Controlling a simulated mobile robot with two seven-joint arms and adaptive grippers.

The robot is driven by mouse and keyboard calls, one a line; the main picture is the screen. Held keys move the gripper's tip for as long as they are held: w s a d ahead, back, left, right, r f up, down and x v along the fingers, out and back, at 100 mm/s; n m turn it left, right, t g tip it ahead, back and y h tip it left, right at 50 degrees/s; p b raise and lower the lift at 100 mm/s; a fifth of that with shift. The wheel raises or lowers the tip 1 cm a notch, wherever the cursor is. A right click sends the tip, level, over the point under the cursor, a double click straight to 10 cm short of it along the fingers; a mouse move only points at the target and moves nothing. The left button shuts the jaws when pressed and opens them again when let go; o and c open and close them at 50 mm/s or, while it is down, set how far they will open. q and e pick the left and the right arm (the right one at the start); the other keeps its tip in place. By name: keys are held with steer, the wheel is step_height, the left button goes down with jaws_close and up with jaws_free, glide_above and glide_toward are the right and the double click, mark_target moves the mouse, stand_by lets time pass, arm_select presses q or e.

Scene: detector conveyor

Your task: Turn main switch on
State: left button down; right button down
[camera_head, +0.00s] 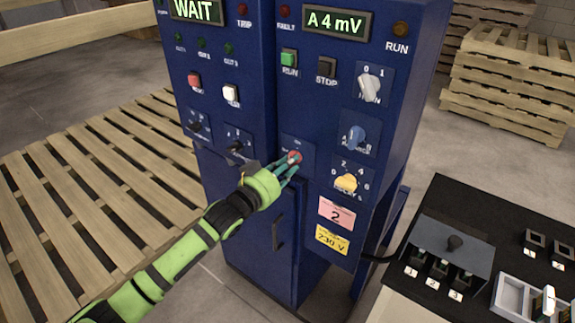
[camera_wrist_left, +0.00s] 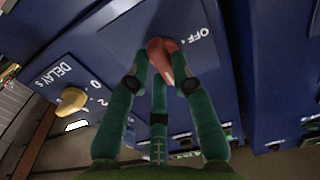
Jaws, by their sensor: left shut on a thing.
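A red switch knob (camera_head: 293,157) sits on a small blue plate on the front of the blue cabinet (camera_head: 235,120), low near the middle. In the left wrist view the knob (camera_wrist_left: 160,55) has an OFF marking beside it and a pale stripe. My left gripper (camera_head: 287,165) reaches it from the front left, its teal fingers closed around the knob. In the left wrist view the fingertips (camera_wrist_left: 161,80) touch the knob from both sides. The fingers hide part of the knob and its lettering. My right gripper is not in view.
A grey two-position knob (camera_head: 369,87), a blue knob (camera_head: 352,135) and a yellow DELAY knob (camera_head: 346,183) stick out to the right. The displays read WAIT (camera_head: 197,10) and A 4 mV (camera_head: 337,22). A black control table (camera_head: 465,195) stands front right; pallets lie left.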

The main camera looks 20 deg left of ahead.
arm_select(q)
steer(key=c, duration=1.1)
jaws_free()
steer(key=shift+o, duration=0.2)
steer(key=v, duration=1.2)
